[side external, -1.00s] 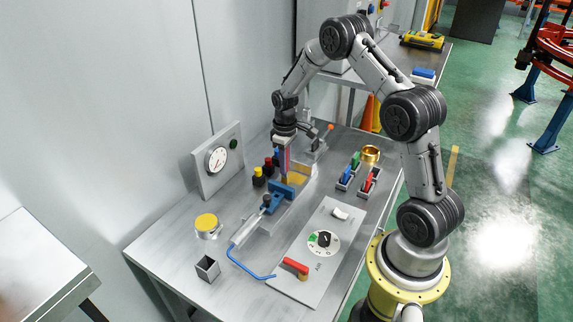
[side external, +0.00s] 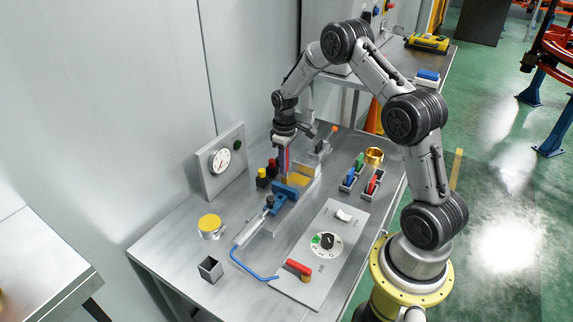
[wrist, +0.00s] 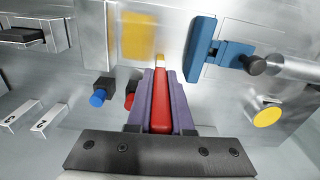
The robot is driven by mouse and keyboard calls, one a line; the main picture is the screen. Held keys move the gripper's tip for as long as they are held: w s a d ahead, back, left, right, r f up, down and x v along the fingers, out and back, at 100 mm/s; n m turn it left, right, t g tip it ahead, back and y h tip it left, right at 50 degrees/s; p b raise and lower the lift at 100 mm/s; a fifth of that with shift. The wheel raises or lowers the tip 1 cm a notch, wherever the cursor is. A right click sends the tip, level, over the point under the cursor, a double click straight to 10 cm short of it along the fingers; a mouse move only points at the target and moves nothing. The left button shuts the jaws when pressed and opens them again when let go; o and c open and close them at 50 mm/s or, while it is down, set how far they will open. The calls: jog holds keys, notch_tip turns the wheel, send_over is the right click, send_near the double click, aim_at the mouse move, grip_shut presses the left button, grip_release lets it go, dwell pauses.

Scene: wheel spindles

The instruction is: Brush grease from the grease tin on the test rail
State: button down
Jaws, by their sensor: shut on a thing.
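My gripper (side external: 285,172) has purple fingers, which show in the wrist view (wrist: 160,85). They are shut on a red-handled brush (wrist: 160,108) with a pale yellowish tip. I cannot tell whether the tip touches anything. A round tin with a yellow top (side external: 210,223), seemingly the grease tin, stands at the left of the bench; its yellow top also shows in the wrist view (wrist: 267,117).
A control plate (side external: 322,250), a brass cup (side external: 374,155) and a holder with coloured pieces (side external: 360,180) are at right. An open square cup (side external: 210,268) stands near the front.

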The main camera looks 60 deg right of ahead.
dwell(0.4)
jog(key=shift+s, duration=0.3)
jog(key=shift+s, duration=0.1)
jog(key=shift+s, duration=0.35)
jog(key=shift+s, duration=0.45)
dwell(0.6)
jog(key=shift+s, duration=0.3)
jog(key=shift+s, duration=0.15)
jog(key=shift+s, duration=0.25)
jog(key=shift+s, duration=0.15)
